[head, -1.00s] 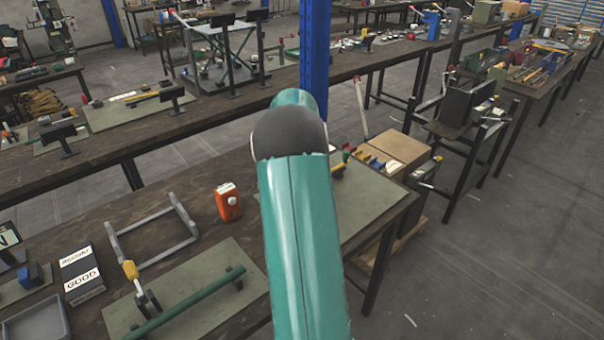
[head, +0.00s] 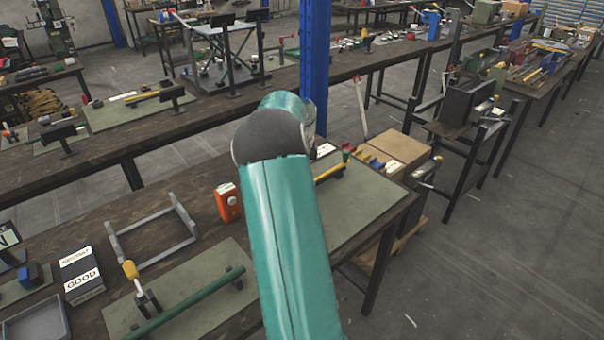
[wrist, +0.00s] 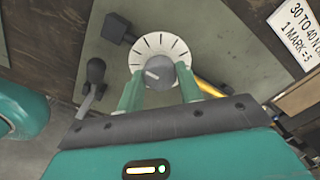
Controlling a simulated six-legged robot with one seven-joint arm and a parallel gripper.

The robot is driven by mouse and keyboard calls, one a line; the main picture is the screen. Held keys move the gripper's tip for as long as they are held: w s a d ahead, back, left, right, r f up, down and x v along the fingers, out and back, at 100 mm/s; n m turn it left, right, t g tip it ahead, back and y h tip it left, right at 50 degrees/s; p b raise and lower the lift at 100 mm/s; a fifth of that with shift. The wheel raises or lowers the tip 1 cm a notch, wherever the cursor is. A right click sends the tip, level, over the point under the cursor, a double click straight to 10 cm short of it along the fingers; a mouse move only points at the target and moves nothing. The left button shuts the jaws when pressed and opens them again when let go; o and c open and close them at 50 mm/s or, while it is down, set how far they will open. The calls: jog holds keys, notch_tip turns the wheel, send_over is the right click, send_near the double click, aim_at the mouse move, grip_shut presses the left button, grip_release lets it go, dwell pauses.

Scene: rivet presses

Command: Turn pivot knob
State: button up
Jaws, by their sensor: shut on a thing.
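In the wrist view a grey pivot knob (wrist: 158,74) stands in front of a round white dial (wrist: 175,45) with black tick marks. The two green fingers of my gripper (wrist: 159,82) lie on either side of the knob and are shut on it. A pale mark shows on the knob's face. In the head view my green arm covers the knob and gripper, so neither shows there.
A grey-green mat (wrist: 225,45) lies under the dial. A dark-knobbed lever (wrist: 95,72) stands left of the knob, a dark block (wrist: 117,28) above it, and a yellow bar (wrist: 208,88) to its right. A printed card (wrist: 298,30) lies at upper right. An orange box (head: 228,202) stands left of my arm.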

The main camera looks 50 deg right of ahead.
jog(key=o, duration=1)
notch_tip(320, 180, up, 14)
jog(key=shift+f, duration=0.1)
dwell(0.5)
